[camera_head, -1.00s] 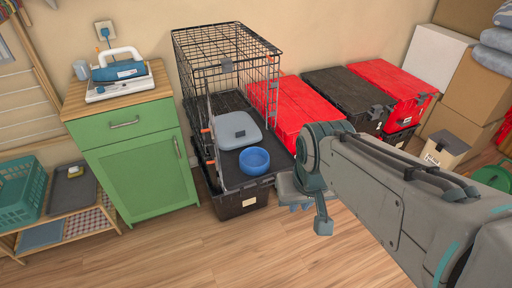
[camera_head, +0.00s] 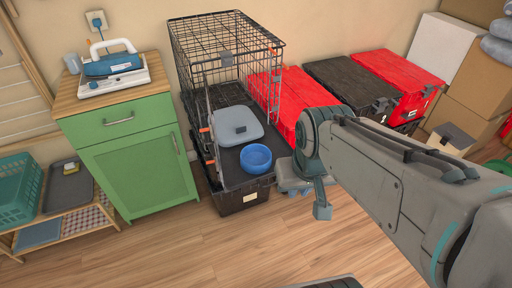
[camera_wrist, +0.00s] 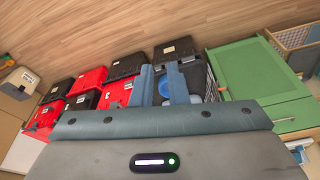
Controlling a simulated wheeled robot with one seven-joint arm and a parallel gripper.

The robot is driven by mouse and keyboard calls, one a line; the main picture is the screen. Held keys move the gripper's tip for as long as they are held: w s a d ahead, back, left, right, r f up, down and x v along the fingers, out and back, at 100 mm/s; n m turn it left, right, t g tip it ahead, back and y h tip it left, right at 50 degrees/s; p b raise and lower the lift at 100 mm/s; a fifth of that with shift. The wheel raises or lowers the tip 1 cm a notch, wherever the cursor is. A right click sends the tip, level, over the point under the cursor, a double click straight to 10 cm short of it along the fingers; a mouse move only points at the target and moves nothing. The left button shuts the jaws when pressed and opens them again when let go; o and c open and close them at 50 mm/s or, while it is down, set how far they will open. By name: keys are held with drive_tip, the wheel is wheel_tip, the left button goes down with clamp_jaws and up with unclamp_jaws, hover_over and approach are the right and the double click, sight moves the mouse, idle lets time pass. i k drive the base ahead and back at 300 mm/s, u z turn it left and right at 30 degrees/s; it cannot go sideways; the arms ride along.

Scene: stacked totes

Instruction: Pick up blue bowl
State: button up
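In the wrist view my gripper (camera_wrist: 163,83) shows two blue fingers spread apart, with no object held.
A black wire crate (camera_head: 225,52) rises behind the bowl, with wire along its left side. Red totes (camera_head: 300,93) and a black tote (camera_head: 350,84) stand to the right. A green cabinet (camera_head: 140,172) stands left. The wooden floor (camera_head: 240,255) in front is clear.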

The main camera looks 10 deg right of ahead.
sight(255, 158)
drive_tip(key=z, duration=1.15)
drive_tip(key=i, duration=2.3)
drive_tip(key=u, duration=2.9)
